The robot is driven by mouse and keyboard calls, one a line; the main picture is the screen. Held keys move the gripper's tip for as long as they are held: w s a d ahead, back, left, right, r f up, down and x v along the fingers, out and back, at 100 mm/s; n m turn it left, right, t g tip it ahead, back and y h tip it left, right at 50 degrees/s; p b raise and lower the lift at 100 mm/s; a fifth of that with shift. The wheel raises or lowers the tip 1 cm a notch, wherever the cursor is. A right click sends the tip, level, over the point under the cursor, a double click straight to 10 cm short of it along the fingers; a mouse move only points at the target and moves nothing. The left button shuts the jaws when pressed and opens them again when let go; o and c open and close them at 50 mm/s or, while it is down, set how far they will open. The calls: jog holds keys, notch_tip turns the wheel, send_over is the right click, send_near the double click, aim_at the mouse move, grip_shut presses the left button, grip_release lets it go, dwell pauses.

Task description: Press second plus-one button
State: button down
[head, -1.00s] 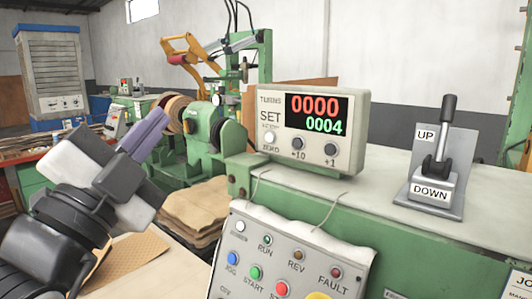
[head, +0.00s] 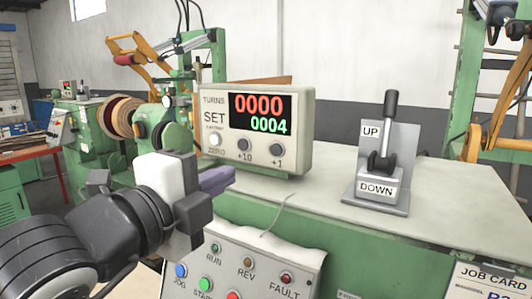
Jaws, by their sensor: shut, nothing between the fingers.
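The turns counter (head: 303,100) is a grey box on the green machine, with a red 0000 above a green 0004 on its display (head: 260,113). Below the display are a white ZERO button (head: 215,139), a dark +10 button (head: 244,144) and a dark +1 button (head: 277,149). Only one button labelled +1 shows. My gripper (head: 231,177) is shut and empty, with its purple-grey fingers pointing right. In the picture it sits below the ZERO and +10 buttons, left of and below the +1 button, apart from it.
A control panel (head: 262,262) with RUN, REV, FAULT and JOG slopes below the counter. A lever (head: 386,125) marked UP and DOWN stands to the right on the pale machine top (head: 466,190). A thin wire (head: 276,214) hangs over the panel's edge.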

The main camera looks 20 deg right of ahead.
aim_at(275, 151)
jog(key=p+x, duration=0.3)
jog(key=x, duration=0.8)
jog(key=shift+d+r, duration=0.1)
jog(key=shift+w+d, duration=0.4)
